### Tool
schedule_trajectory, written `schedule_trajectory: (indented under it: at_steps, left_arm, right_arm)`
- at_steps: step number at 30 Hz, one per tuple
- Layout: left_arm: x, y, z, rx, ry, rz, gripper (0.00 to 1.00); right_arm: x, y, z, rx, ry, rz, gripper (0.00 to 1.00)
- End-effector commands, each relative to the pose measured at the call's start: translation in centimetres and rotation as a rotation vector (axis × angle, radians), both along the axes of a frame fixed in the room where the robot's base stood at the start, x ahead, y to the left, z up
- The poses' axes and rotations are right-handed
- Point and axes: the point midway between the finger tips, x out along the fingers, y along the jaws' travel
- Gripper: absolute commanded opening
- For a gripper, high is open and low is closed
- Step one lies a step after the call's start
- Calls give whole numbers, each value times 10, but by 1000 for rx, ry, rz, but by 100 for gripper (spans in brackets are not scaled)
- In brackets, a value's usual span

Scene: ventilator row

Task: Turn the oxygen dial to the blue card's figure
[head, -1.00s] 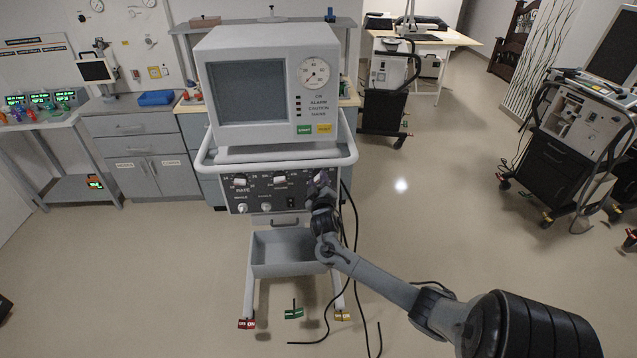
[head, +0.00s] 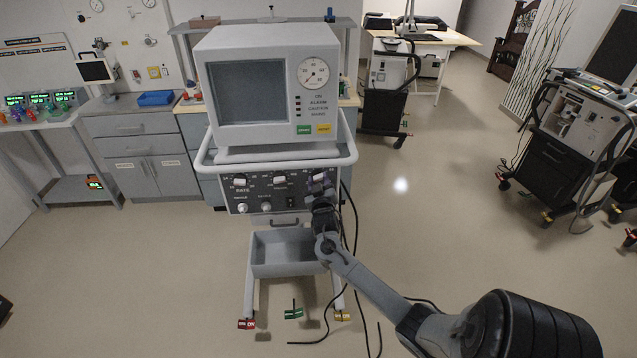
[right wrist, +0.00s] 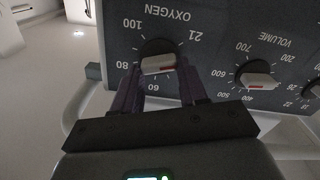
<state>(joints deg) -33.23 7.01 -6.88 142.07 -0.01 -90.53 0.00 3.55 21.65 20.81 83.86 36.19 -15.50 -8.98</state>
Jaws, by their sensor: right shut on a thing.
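The oxygen dial (right wrist: 158,64) is a pale bar knob with a red mark on a dark panel, upside down in the right wrist view. Figures 21, 100, 80 and 60 show around it; part of the scale is behind a finger. I cannot tell exactly which figure the knob points to. My right gripper (right wrist: 160,80) is shut on the knob, one purple finger at each side. In the head view the right gripper (head: 320,186) covers the dial at the right of the ventilator panel (head: 290,204). I cannot make out a blue card. My left gripper is out of view.
The volume dial (right wrist: 257,76) is beside the oxygen dial. A white rail (head: 352,150) runs around the ventilator above the panel. Black cables hang at the right.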

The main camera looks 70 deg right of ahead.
Motion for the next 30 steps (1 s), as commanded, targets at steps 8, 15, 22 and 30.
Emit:
schedule_trajectory:
  at_steps: [8,15,22,30]
  left_arm:
    - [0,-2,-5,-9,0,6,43]
    - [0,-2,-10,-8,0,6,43]
    - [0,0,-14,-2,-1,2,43]
    - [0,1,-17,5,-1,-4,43]
  right_arm:
    - [-2,0,-2,134,-231,-2,12]
    - [-2,-1,-2,240,-416,-2,12]
    - [-3,-2,-2,316,-551,-1,12]
    - [-4,-2,-2,365,-637,-1,12]
